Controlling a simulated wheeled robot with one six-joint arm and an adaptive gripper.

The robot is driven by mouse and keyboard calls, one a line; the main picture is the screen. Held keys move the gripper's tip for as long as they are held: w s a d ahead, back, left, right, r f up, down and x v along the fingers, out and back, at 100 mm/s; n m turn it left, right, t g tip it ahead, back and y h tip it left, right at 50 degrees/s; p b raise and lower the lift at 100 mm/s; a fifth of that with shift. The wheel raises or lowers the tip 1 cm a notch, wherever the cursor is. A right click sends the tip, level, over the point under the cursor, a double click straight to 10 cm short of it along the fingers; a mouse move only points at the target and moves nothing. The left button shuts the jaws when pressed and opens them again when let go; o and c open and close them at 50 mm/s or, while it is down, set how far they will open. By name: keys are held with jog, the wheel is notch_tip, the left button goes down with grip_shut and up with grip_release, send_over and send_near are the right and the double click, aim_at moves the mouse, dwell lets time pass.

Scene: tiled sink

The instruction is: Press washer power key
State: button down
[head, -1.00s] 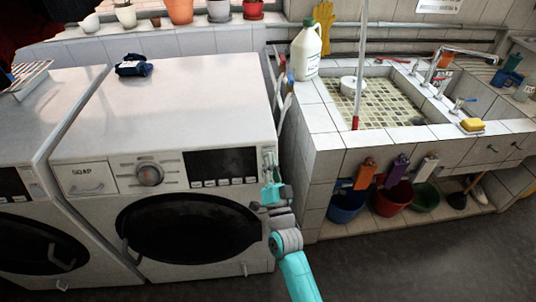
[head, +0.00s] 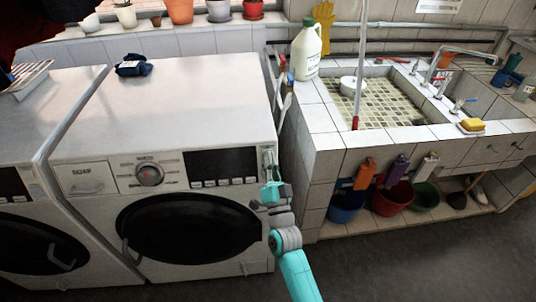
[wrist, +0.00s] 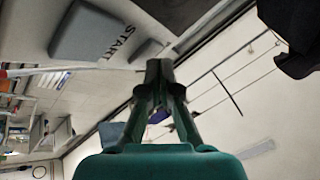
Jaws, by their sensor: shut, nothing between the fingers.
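The white washer (head: 200,95) stands at the centre left in the head view. Its front has a soap drawer (head: 87,180), a round dial (head: 150,174), a dark display (head: 220,163) and a row of small keys (head: 222,183). My gripper (head: 269,160) is shut and empty at the right end of this panel, its tips close to the front. The wrist view shows the shut fingers (wrist: 159,70) beside a grey key (wrist: 88,30) marked START. Contact with the panel cannot be told. No power label is legible, and the fingers cover part of the panel.
A second washer (head: 65,100) stands at the left. A tiled sink (head: 315,108) stands to the right, with hanging bottles (head: 365,173) and buckets (head: 393,198) below its front. A dark cloth bundle (head: 131,66) lies on the washer top. The floor in front is clear.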

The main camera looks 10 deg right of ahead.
jog(key=shift+w, duration=0.25)
dwell(0.4)
jog(key=shift+s, duration=0.15)
jog(key=shift+s+r, duration=0.1)
jog(key=shift+s, duration=0.25)
jog(key=s+r, duration=0.2)
jog(key=s, duration=0.3)
jog(key=shift+s, duration=0.35)
dwell(0.3)
dwell(0.4)
